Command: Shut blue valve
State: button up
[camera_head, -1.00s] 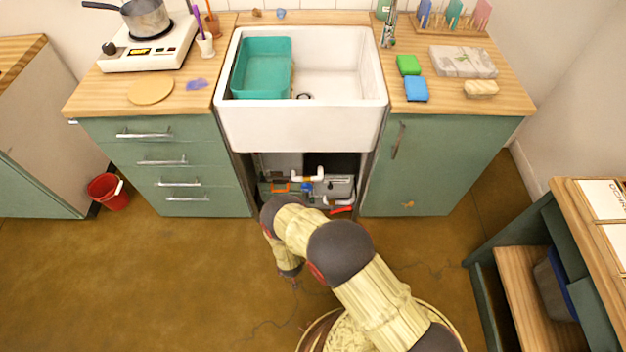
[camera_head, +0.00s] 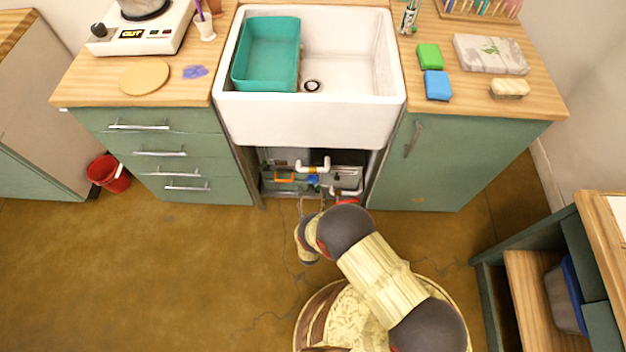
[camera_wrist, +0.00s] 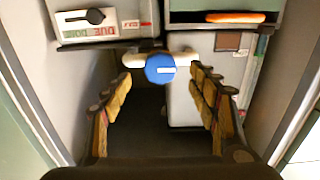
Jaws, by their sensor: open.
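The blue valve (camera_head: 312,181) sits in the open space under the sink, beside white piping. In the wrist view the blue valve (camera_wrist: 160,69) is a round blue knob with a small pale mark, in front of a short white pipe (camera_wrist: 184,56). My gripper (camera_head: 313,199) is at the front of the opening under the sink. In the wrist view my gripper (camera_wrist: 160,77) is open and empty. Its two segmented fingers stand left and right of the valve, with a visible gap on each side. The depth between fingertips and valve is hard to tell.
An orange handle (camera_wrist: 235,17) lies upper right of the valve, and a panel with a black knob (camera_wrist: 95,17) upper left. Cabinet walls flank the opening closely. The white sink (camera_head: 310,122) hangs above. A red thing (camera_head: 347,201) lies low at the opening's right.

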aim_at(312, 182)
jog(key=w+b, duration=0.2)
jog(key=w, duration=0.4)
jog(key=shift+w+d, duration=0.1)
jog(key=shift+w, duration=0.25)
jog(key=shift+c, duration=0.7)
jog(key=c, duration=1)
